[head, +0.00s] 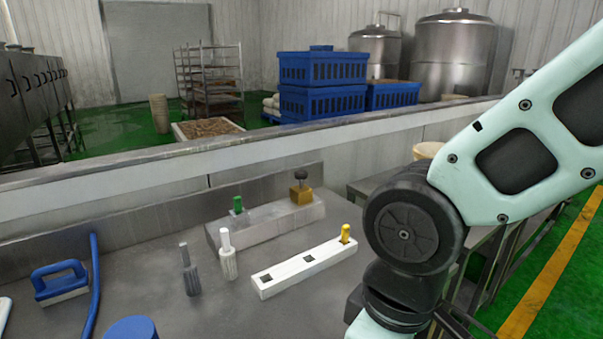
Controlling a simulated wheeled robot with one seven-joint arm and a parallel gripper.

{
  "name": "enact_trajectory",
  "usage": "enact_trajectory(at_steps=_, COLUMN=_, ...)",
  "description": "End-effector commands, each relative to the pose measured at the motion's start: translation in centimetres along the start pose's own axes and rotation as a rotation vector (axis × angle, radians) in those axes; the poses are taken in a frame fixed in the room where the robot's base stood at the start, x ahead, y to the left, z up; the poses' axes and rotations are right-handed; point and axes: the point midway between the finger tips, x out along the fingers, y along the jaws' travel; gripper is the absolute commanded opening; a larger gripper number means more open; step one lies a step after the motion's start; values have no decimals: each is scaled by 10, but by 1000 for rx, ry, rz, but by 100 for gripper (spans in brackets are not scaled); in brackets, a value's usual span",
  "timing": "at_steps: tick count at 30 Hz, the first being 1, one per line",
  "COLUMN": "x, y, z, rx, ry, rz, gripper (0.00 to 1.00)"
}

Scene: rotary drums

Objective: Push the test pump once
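I cannot tell for sure which thing is the test pump. A grey block (265,222) on the steel table carries a green-topped piece (238,204) at its left. At its right is a gold square piece with a dark round knob (301,175), standing raised. In front, a white bar (305,268) has two dark square holes and a yellow peg (345,233) upright at its right end. Left of the bar stand a dark grey plunger-like piece (190,272) and a pale one (227,255). My gripper is out of the picture; my arm comes down at the right, beside the bar.
A blue-handled brush (60,282), a blue hose (95,285) and a blue round thing (131,330) lie at the table's left and front. A raised steel edge (140,218) runs behind. Bare table (150,245) shows between brush and pieces.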

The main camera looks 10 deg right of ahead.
Motion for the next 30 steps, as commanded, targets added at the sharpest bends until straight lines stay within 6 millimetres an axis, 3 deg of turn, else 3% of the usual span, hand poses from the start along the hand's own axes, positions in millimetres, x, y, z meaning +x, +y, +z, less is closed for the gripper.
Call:
enact_trajectory(at_steps=6, x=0, y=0, z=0, rx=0, ry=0, rz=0, gripper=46)
enact_trajectory(at_steps=11, x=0, y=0, z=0, rx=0, ry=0, rz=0, gripper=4)
enact_trajectory(at_steps=12, x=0, y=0, z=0, rx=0, ry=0, rz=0, gripper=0)
enact_trajectory(at_steps=30, x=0, y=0, z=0, rx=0, ry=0, rz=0, gripper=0)
